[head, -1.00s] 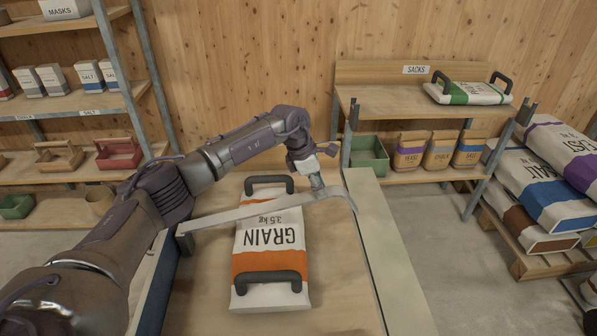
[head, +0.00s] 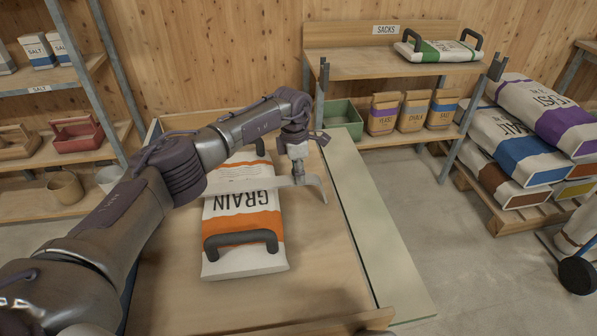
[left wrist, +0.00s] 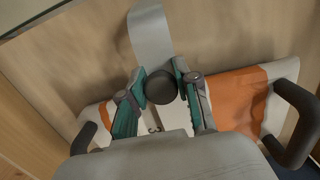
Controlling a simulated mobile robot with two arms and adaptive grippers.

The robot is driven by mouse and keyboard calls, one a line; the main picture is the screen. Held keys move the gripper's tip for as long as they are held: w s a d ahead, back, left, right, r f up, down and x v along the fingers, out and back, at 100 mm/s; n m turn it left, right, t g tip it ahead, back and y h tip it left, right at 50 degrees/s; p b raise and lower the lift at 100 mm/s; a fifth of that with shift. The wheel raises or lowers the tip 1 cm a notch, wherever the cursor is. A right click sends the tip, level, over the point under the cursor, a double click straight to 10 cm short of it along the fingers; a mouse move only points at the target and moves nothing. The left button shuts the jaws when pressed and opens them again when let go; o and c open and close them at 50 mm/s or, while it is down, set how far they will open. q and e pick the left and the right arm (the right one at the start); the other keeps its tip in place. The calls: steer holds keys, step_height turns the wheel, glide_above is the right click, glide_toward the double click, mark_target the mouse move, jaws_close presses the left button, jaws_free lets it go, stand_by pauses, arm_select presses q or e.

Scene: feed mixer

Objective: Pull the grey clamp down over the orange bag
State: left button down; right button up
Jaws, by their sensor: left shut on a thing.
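The orange bag (head: 243,223), white with an orange band and marked GRAIN, lies flat on the wooden bench. The grey clamp (head: 314,184) is a flat bar with a bent right end. It crosses above the bag just past the word GRAIN; its left part is hidden behind my arm. I cannot tell whether it touches the bag. My left gripper (head: 298,178) is shut on the clamp's knob near its right end. In the left wrist view the teal fingers (left wrist: 160,87) hold the dark round knob (left wrist: 161,86), with the clamp (left wrist: 152,38) beyond. My right gripper is not in view.
A pale strip (head: 365,215) edges the bench's right side. A shelf (head: 345,65) with small bags and a green bin (head: 343,119) stands behind. Stacked sacks (head: 525,145) lie on a pallet at right. Bare bench lies right of the bag.

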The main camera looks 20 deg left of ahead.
arm_select(q)
steer(key=c, duration=1.3)
jaws_free()
steer(key=shift+s+f, duration=0.25)
steer(key=shift+f, duration=0.2)
steer(key=o, duration=0.5)
steer(key=shift+w, duration=0.3)
steer(key=shift+s+r, duration=0.1)
steer(key=shift+r, duration=0.05)
steer(key=r, duration=1.1)
steer(key=shift+s+a+r, duration=0.2)
steer(key=shift+a+r, duration=0.2)
